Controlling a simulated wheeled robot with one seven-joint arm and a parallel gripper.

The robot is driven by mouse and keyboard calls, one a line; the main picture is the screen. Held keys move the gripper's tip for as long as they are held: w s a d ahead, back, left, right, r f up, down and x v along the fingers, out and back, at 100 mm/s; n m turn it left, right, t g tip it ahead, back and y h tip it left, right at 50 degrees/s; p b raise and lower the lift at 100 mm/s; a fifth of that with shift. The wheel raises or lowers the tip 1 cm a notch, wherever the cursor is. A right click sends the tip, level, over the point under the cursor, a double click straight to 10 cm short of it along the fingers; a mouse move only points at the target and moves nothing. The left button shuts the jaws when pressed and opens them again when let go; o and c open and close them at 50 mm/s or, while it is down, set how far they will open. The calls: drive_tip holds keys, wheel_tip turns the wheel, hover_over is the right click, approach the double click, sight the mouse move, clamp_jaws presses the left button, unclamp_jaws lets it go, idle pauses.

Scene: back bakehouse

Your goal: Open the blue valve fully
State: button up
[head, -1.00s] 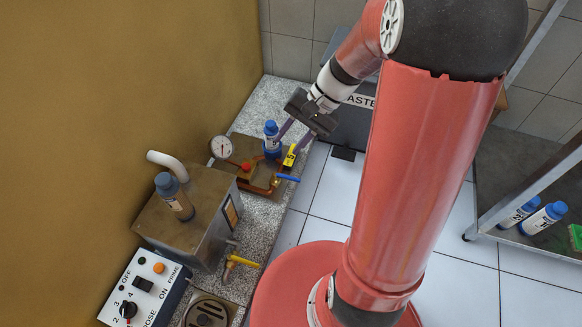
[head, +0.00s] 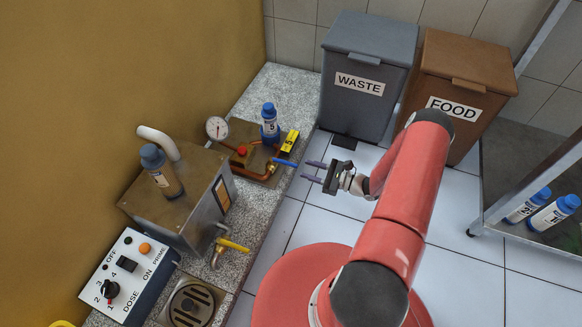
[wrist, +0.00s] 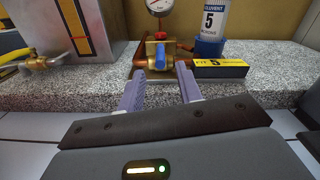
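The blue valve is a blue lever handle (head: 284,162) on a brass valve body in copper pipework on the counter. In the wrist view the blue lever (wrist: 160,56) points toward the camera, straight ahead between my fingers. My gripper (head: 304,171) is open, its two purple fingers apart and nothing between them. In the wrist view the fingertips (wrist: 160,82) are short of the lever, one at each side and a little below it. In the head view the gripper is just right of the lever, off the counter's front edge.
Near the valve are a pressure gauge (head: 217,128), a red knob (head: 242,150), a bottle marked 5 (head: 269,124) and a yellow-black block (head: 289,141). A yellow lever (head: 232,244) sits on the metal box (head: 200,210).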

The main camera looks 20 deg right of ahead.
sight(283, 162)
drive_tip(key=x, duration=0.7)
drive_tip(key=shift+w+a+f+b, duration=0.1)
drive_tip(key=shift+w+a+b, duration=0.15)
drive_tip(key=shift+b, duration=0.1)
clamp_jaws()
